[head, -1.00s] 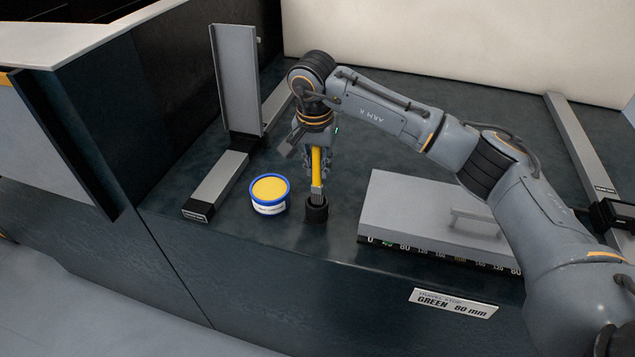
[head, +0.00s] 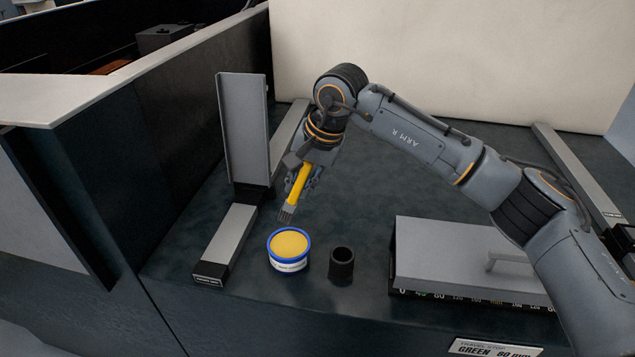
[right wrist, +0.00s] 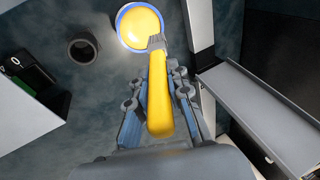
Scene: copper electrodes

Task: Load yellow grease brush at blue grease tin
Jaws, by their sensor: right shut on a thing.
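The yellow grease brush (head: 298,186) is held in my right gripper (head: 304,180), tilted with its grey bristles down and to the left. The bristle end is above and behind the blue grease tin (head: 289,264), apart from it in the head view. The tin is open, with yellow grease inside. In the right wrist view the brush handle (right wrist: 159,100) lies between the fingers of the gripper (right wrist: 158,95), and its tip overlaps the rim of the tin (right wrist: 128,42). The black round holder (head: 341,265) stands empty right of the tin. My left gripper is not in view.
A grey box with a handle and number scale (head: 460,255) is at the right. An upright grey channel (head: 243,130) and a flat grey bar (head: 228,240) stand left of the tin. The counter's front edge is close to the tin.

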